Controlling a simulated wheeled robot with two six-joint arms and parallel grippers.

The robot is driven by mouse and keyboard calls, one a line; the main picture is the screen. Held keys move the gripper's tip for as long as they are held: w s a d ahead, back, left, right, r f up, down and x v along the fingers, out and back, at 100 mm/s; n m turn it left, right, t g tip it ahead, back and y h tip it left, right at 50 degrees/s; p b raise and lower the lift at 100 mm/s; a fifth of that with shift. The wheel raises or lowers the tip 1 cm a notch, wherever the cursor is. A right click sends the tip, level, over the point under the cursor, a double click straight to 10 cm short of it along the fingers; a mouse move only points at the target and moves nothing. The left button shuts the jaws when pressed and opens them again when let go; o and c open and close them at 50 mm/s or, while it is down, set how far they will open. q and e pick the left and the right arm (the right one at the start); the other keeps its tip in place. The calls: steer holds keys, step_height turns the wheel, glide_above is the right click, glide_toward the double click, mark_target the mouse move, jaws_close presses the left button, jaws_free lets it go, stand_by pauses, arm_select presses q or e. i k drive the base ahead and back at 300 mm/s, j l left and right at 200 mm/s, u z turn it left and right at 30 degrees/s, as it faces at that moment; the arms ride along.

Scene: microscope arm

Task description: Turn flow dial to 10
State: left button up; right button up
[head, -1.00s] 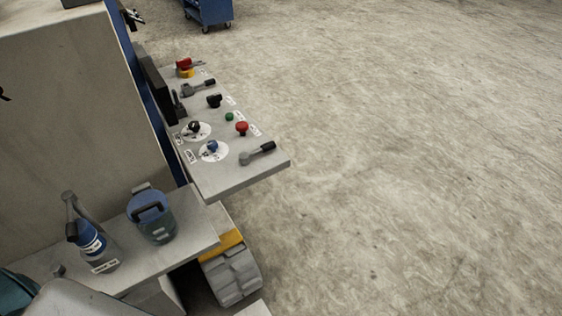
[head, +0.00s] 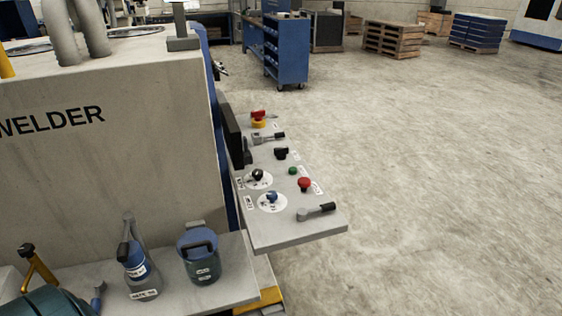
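A control panel (head: 290,237) juts out from the right side of the welder (head: 120,150). Two round white dials sit on it: one with a blue knob (head: 271,197) nearer me, and one with a black knob (head: 257,175) just behind it. Their labels and scale marks are too small to read, so I cannot tell which is the flow dial or where either knob points. Neither of my grippers is in view.
Open floor lies right.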

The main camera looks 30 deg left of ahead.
mark_target(258, 174)
steer(key=u, duration=0.3)
steer(key=i+l+u, duration=0.25)
steer(key=u, duration=0.2)
steer(key=i+l+u, duration=0.25)
steer(key=u, duration=0.2)
steer(key=i+l+u, duration=0.15)
steer(key=l+u, duration=0.3)
